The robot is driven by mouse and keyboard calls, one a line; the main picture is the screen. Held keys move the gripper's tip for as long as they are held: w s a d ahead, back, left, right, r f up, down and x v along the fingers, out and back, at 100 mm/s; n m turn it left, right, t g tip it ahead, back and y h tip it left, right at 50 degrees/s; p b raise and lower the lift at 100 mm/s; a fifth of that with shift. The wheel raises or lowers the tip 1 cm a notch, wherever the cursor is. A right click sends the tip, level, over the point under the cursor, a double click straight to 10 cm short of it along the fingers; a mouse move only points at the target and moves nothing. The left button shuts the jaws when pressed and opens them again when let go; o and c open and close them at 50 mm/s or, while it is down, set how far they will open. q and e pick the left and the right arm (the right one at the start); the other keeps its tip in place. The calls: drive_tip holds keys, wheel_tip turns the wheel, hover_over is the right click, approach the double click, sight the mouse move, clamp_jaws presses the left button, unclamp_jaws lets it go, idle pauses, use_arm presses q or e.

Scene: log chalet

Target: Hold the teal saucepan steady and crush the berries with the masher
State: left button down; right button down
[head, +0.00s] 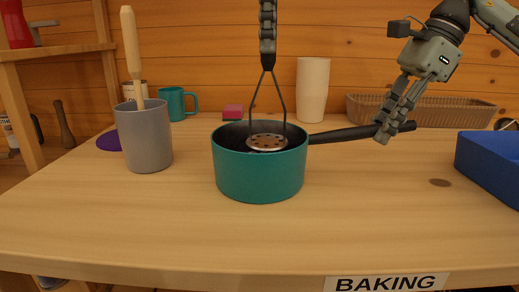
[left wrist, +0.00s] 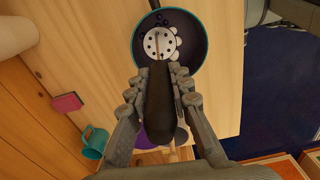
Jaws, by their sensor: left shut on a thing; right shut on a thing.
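The teal saucepan (head: 260,178) stands upright on the wooden table, its black handle (head: 345,135) pointing right. My right gripper (head: 388,124) is shut on that handle near its outer end. My left gripper (head: 267,42) is shut on the masher's black handle (left wrist: 159,105), above the pan. The masher's round perforated metal plate (head: 267,142) hangs level in the pan's mouth. In the left wrist view, dark berries (left wrist: 166,18) show in the pan beside the plate (left wrist: 160,43). The head view hides the pan's floor, and I cannot tell whether the plate touches berries.
A grey cup (head: 146,145) holding a wooden stick stands left of the pan. Behind are a teal mug (head: 173,104), a pink block (head: 233,112), a cream vase (head: 312,90) and a brown basket (head: 450,110). A blue bin (head: 488,165) is at right. The front table (head: 200,235) is clear.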

sight(268, 56)
use_arm(q)
drive_tip(key=shift+f, duration=1.7)
use_arm(e)
drive_tip(key=c, duration=1.3)
unclamp_jaws()
